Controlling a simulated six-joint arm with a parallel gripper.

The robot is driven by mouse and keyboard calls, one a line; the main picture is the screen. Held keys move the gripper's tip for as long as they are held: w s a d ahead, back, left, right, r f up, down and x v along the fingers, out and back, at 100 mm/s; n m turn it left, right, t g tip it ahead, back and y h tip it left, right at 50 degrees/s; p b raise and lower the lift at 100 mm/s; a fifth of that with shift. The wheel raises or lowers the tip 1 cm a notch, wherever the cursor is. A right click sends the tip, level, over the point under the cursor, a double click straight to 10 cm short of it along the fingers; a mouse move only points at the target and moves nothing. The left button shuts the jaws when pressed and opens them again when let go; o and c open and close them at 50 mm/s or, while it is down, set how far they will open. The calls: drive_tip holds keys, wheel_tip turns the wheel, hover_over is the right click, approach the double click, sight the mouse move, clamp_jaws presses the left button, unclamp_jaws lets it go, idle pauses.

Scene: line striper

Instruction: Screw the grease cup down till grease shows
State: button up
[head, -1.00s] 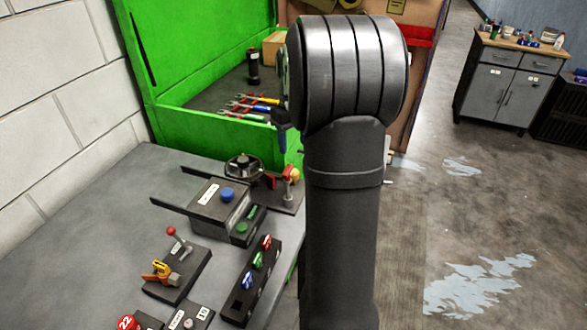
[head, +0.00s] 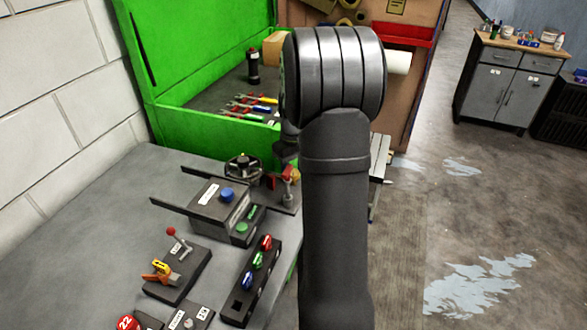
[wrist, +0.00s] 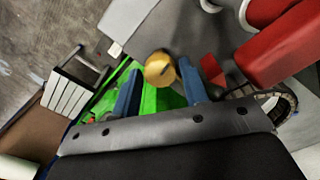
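The grease cup (wrist: 160,69) is a round brass cap with a dark slot in its top. In the wrist view it lies between the tips of my gripper's two blue fingers (wrist: 159,76). The fingers are apart, with a gap on both sides of the cup, and I see no contact. In the head view my arm hides the gripper's fingers and part of the grease cup's stand. A red part (head: 289,180) of that fixture shows beside my arm at the bench's right end. No grease can be made out.
A black handwheel (head: 243,168), a block with a blue button (head: 227,195) and a red-knobbed lever (head: 171,231) stand on the grey bench. A green machine body (head: 205,130) rises behind. In the wrist view a large red block (wrist: 280,45) is close on the right.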

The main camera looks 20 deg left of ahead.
drive_tip(key=c, duration=0.6)
drive_tip(key=shift+m, duration=3.1)
drive_tip(key=o, duration=1)
wheel_tip(320, 180, up, 18)
drive_tip(key=shift+f, duration=0.25)
